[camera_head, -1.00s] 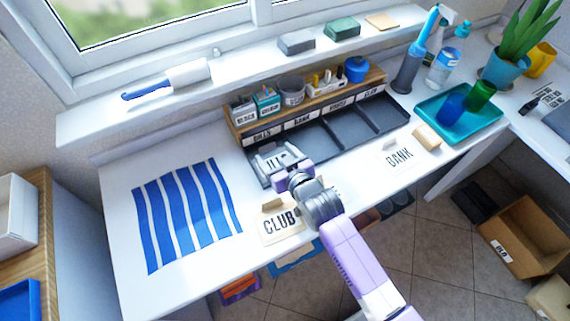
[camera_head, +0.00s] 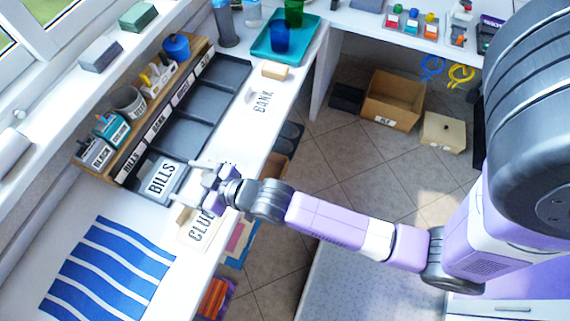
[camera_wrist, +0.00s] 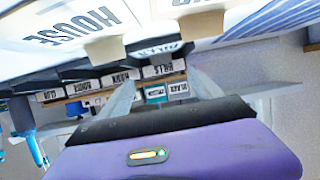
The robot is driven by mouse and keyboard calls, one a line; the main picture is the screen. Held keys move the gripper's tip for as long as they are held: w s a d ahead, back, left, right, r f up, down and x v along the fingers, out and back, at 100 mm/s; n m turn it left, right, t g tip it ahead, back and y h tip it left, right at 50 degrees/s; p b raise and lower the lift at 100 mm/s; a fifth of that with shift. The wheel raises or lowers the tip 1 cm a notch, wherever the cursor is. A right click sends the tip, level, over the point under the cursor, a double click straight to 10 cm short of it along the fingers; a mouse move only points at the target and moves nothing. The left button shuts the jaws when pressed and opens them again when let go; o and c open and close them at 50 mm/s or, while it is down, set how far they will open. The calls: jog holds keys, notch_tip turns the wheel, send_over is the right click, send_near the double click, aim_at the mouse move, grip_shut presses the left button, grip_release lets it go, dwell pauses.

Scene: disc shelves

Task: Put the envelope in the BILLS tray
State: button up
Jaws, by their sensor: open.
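The white envelope (camera_head: 162,179) marked BILLS lies in the near-left compartment of the dark tray row, the BILLS tray (camera_head: 143,193), behind which a BILLS label shows. My gripper (camera_head: 195,182) is open and empty just right of the envelope, at the tray's front edge. It looks apart from the envelope, though its height is hard to tell. In the wrist view the open fingers (camera_wrist: 163,92) show pale against the row of labels, with nothing visible between them.
A CLUB envelope (camera_head: 198,229) lies just below my gripper on the desk. A wooden rack (camera_head: 110,172) with cups stands behind the trays. A striped blue cloth (camera_head: 110,270) lies at left.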

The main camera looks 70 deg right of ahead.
jog(key=s+f+v, duration=0.1)
jog(key=f+v, duration=0.2)
jog(key=v, duration=1.3)
jog(key=s+r+t, duration=0.1)
jog(key=s+r, duration=0.9)
jog(key=s, duration=0.2)
jog(key=shift+s+r, duration=0.35)
jog(key=shift+r, duration=0.05)
